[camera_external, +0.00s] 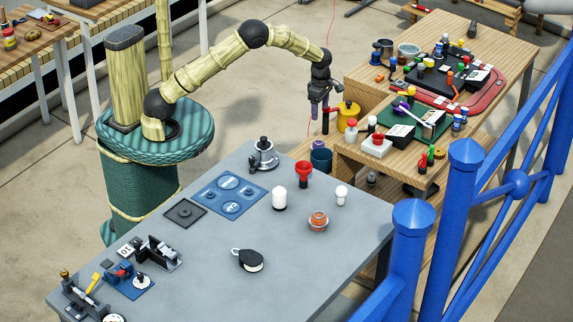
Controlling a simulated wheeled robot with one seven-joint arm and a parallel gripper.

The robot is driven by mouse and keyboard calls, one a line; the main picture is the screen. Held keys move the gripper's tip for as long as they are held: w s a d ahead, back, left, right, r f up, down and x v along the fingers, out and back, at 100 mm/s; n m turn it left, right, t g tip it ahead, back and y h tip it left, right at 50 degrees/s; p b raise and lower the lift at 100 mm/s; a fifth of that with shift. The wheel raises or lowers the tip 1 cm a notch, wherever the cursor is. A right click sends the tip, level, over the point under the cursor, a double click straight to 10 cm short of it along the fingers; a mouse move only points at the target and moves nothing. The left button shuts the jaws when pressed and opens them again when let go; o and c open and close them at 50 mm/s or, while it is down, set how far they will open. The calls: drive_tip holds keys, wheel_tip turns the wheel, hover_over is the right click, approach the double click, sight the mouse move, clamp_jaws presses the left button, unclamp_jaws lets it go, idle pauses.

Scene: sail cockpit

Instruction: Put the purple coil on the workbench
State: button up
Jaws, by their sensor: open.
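A small purple round thing (400,102), which looks like the purple coil, is on the wooden table (350,157) at the right, near a white handle-like piece and a green board. Its shape is too small to make out fully. My gripper (319,116) hangs pointing down, open, left of the wooden table's near part and apart from the purple thing. I see nothing held between its fingers. A grey-topped table (335,240) stands in front; I cannot tell which table is the workbench.
A yellow can (347,115) is close right of my gripper. A blue railing (455,220) runs at right.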

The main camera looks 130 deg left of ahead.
approach(319, 142)
wheel_tip(319, 142, down, 5)
drive_tip(key=shift+f, duration=0.15)
idle(0.3)
wheel_tip(319, 142, down, 5)
drive_tip(key=shift+f+p, duration=0.1)
drive_tip(key=shift+p, duration=0.35)
drive_tip(key=shift+c, duration=0.4)
drive_tip(key=c, duration=1)
wheel_tip(319, 142, up, 10)
drive_tip(key=shift+r, duration=0.1)
